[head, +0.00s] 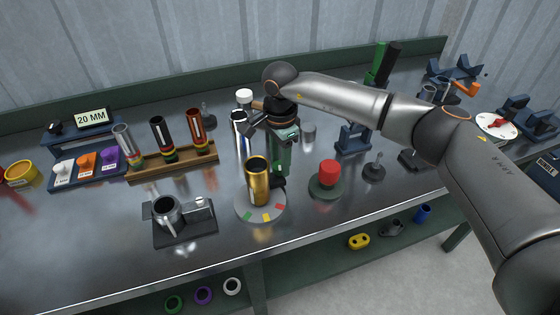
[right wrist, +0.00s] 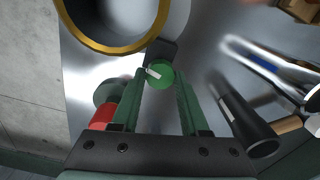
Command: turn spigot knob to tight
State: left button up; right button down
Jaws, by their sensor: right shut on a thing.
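The spigot knob (right wrist: 160,74) is a small green round piece with a white mark, seen in the right wrist view. It sits at a dark fitting on the side of a gold cylinder (head: 257,185), whose rim also shows in the wrist view. The gold cylinder stands upright on a round grey plate (head: 243,212) with green, red and yellow marks at its front. My right gripper (head: 280,172) reaches down behind and right of the cylinder. Its two green fingers are shut on the knob. In the head view the knob is mostly hidden. My left gripper is not in view.
A red button (head: 328,172) on a dark round base stands right of the cylinder. A tall silver cylinder (head: 241,130) stands behind it. A fixture with a metal cup (head: 166,209) is at the left front. A wooden rack (head: 186,168) holds three tubes further left.

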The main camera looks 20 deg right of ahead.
jog(key=m, duration=0.3)
jog(key=shift+m+b, duration=0.4)
jog(key=m, duration=0.3)
jog(key=shift+m+b, duration=0.3)
jog(key=m, duration=0.3)
jog(key=shift+m, duration=0.3)
jog(key=shift+s+r+m, duration=0.1)
jog(key=shift+m, duration=2)
jog(key=shift+c, duration=2)
grip_release()
jog(key=shift+b, duration=0.3)
